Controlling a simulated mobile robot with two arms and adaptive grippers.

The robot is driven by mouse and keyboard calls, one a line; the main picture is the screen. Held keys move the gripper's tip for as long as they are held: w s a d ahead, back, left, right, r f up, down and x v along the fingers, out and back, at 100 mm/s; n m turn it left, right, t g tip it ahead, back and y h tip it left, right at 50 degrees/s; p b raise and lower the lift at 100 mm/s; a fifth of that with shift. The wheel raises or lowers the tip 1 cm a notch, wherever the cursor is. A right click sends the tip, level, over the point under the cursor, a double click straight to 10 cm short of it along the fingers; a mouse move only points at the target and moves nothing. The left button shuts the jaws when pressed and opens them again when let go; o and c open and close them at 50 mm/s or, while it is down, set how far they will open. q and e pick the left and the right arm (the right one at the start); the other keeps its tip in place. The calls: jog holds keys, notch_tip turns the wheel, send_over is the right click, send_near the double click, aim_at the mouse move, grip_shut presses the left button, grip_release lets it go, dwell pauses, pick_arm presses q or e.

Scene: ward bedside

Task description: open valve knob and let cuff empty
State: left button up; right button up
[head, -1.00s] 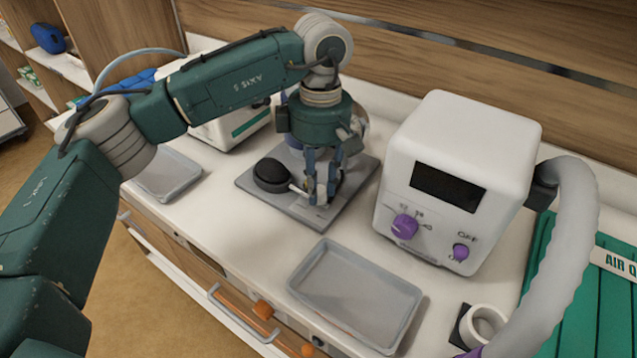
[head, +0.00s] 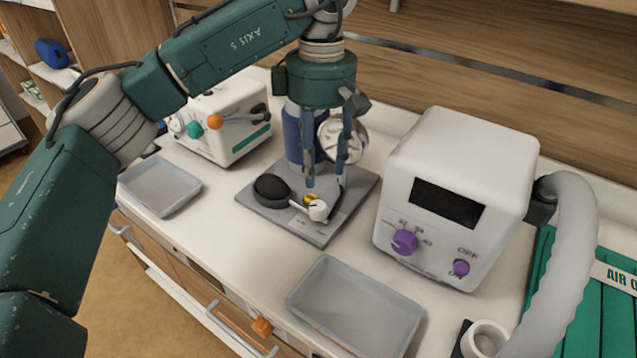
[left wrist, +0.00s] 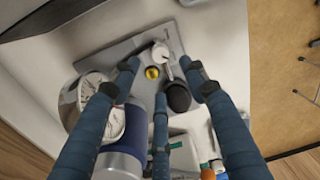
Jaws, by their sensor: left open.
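A grey base plate (head: 325,232) on the counter carries a black bulb (head: 271,190), joined by a pale stem to a small white knob (head: 318,210) with a yellow piece (head: 310,199) beside it. A dark blue cuff (head: 293,135) around an upright cylinder and a round gauge (head: 352,142) stand behind, partly hidden by my fingers. My left gripper (head: 325,178) is open and empty above the plate, apart from the white knob. In the left wrist view, the white knob (left wrist: 160,52), yellow piece (left wrist: 152,72) and black bulb (left wrist: 178,97) show between and beyond the spread fingers. My right gripper is not in view.
A white device with purple knobs (head: 455,165) stands close on the right, with a thick grey hose (head: 572,250). Another white device (head: 225,125) stands behind left. Empty grey trays lie at left (head: 160,187) and front (head: 355,310).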

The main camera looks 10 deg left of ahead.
pick_arm(q)
jog(key=shift+r, duration=1.45)
